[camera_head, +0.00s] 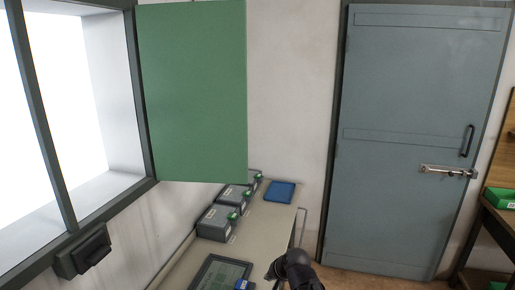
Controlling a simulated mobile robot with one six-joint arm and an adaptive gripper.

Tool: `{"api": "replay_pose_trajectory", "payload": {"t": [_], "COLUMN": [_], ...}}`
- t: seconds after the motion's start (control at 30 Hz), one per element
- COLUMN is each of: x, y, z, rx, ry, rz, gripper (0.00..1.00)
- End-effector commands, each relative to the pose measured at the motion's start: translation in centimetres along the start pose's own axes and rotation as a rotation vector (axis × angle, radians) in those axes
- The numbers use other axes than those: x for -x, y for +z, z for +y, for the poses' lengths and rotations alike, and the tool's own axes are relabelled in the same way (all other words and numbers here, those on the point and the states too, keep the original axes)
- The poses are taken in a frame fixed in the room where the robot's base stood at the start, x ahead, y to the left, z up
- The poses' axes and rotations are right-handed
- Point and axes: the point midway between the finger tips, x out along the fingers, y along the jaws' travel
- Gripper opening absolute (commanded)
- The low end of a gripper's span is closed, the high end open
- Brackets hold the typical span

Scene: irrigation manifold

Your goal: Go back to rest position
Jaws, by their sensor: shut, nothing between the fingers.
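My gripper (271,272) shows small and dark at the bottom edge, at the right side of the bench. It looks shut, with nothing seen in it. The dark rounded part of my arm (298,265) is just right of it, and the rest of the arm is cut off by the frame. The gripper is close to a dark tray or panel (210,275) with a green face on the bench. I cannot tell whether it touches the bench.
The bench (262,222) carries several grey boxes with green parts (215,225) and a blue tray (280,192). A green panel (195,90) hangs above, beside a window. A closed grey door (415,130) and a shelf with a green bin (500,198) stand right.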

Motion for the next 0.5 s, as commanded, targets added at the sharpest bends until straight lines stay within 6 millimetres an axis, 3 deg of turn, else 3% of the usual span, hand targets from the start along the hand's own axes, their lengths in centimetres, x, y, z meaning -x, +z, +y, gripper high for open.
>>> {"api": "replay_pose_trajectory", "payload": {"t": [0.03, 0.23, 0.4, 0.5], "x": [0.2, 2.2, 4.2, 5.0], "y": [0.8, 3.5, 5.3, 5.9], "z": [2.3, 9.7, 13.9, 15.2], "rx": [0.042, 0.197, 0.27, 0.29], "ry": [0.059, 0.276, 0.396, 0.432], "rz": [-0.037, -0.221, -0.354, -0.402], "gripper": [0.0, 0.0, 0.0, 0.0]}}
